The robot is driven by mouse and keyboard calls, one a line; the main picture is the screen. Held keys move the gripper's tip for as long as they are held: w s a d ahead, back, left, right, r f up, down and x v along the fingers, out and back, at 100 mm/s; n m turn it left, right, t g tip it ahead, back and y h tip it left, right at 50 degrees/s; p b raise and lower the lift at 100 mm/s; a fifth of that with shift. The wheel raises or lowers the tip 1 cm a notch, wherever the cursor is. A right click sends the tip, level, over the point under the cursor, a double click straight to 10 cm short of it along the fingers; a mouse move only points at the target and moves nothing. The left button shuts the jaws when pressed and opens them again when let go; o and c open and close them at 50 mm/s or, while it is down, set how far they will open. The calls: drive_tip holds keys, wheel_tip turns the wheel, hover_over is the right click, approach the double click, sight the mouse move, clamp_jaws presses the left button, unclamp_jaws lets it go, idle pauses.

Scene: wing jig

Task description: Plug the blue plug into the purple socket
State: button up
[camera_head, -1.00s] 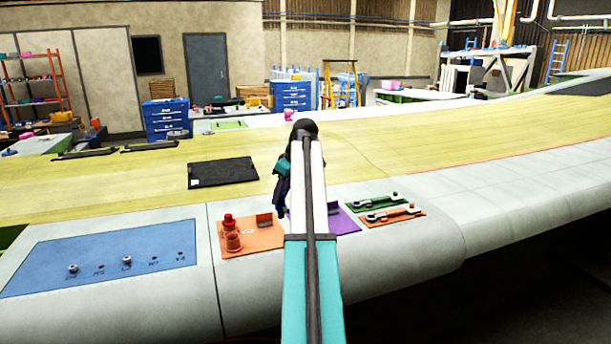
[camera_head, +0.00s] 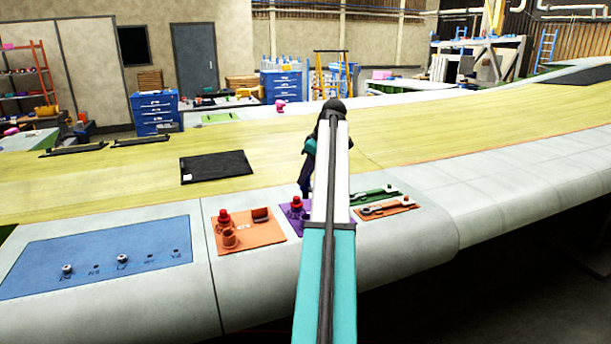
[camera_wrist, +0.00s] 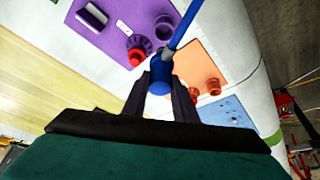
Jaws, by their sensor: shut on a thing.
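The purple panel (camera_wrist: 122,28) fills the upper part of the wrist view. It carries a dark purple round socket (camera_wrist: 165,20), partly behind a blue rod. My gripper (camera_wrist: 162,82) is shut on the blue plug (camera_wrist: 160,74), whose rounded body shows between the two dark fingers. The blue rod runs from there up and right across the panel. The plug appears apart from the socket; the exact gap cannot be told. In the head view the purple panel (camera_head: 287,224) is partly hidden behind my arm, and the fingers are hard to make out.
A red knob (camera_wrist: 137,56) stands on the purple panel close to the socket. An orange panel (camera_head: 262,236) with a red knob and cup lies to its left, a blue panel (camera_head: 130,245) further left. Green (camera_head: 376,196) and orange (camera_head: 400,210) tool panels lie to the right.

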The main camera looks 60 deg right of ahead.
sight(308, 187)
drive_tip(key=shift+f+b, duration=1.35)
drive_tip(key=shift+f, duration=2.05)
drive_tip(key=shift+s+f+b, duration=0.1)
drive_tip(key=shift+f+b, duration=0.65)
drive_tip(key=shift+f, duration=1.2)
drive_tip(key=o, duration=1.1)
drive_tip(key=shift+r, duration=0.15)
drive_tip(key=b+v, duration=0.4)
drive_tip(key=v, duration=0.9)
drive_tip(key=shift+r, duration=0.25)
drive_tip(key=shift+s, duration=0.1)
